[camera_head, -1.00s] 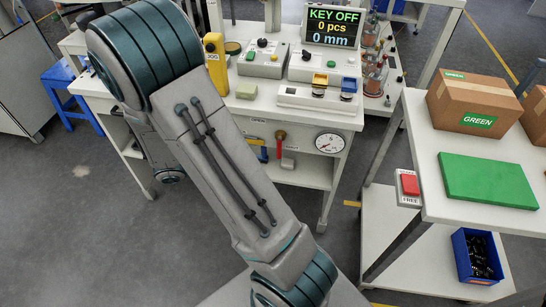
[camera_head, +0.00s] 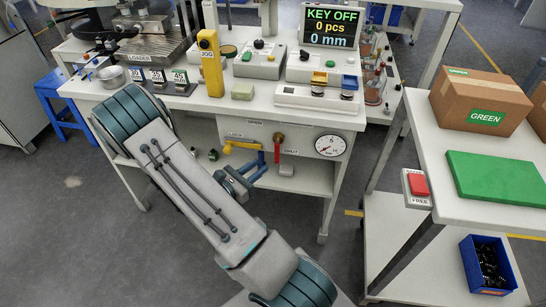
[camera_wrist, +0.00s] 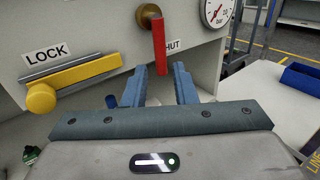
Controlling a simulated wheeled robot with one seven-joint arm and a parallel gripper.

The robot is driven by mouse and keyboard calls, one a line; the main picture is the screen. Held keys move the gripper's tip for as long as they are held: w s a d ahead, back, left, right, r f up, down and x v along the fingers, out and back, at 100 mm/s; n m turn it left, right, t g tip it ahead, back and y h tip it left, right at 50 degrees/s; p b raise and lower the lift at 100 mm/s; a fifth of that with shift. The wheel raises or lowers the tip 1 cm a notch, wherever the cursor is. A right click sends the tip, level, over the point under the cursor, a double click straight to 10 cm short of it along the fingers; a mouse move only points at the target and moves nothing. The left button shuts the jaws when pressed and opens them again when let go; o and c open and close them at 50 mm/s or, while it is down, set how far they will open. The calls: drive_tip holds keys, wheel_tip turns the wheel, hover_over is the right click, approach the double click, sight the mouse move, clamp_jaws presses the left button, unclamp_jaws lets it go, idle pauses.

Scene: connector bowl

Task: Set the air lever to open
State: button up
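The red air lever (camera_head: 277,146) hangs straight down from a brass pivot on the white front panel of the table. My gripper (camera_wrist: 158,76) is open, with one blue finger on each side of the lever's lower end. I cannot tell whether either finger touches the lever.
A yellow lever (camera_wrist: 72,74) marked LOCK sits left of the red one, close to my gripper. A round gauge (camera_head: 330,145) is to the right. A shelf (camera_head: 303,180) lies below the panel. The display (camera_head: 332,25) reads KEY OFF. A cart with boxes (camera_head: 483,101) stands at the right.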

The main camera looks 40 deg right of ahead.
sight(277, 152)
drive_tip(key=d, duration=0.7)
drive_tip(key=shift+w+d+b, duration=0.3)
drive_tip(key=shift+w, duration=0.15)
clamp_jaws()
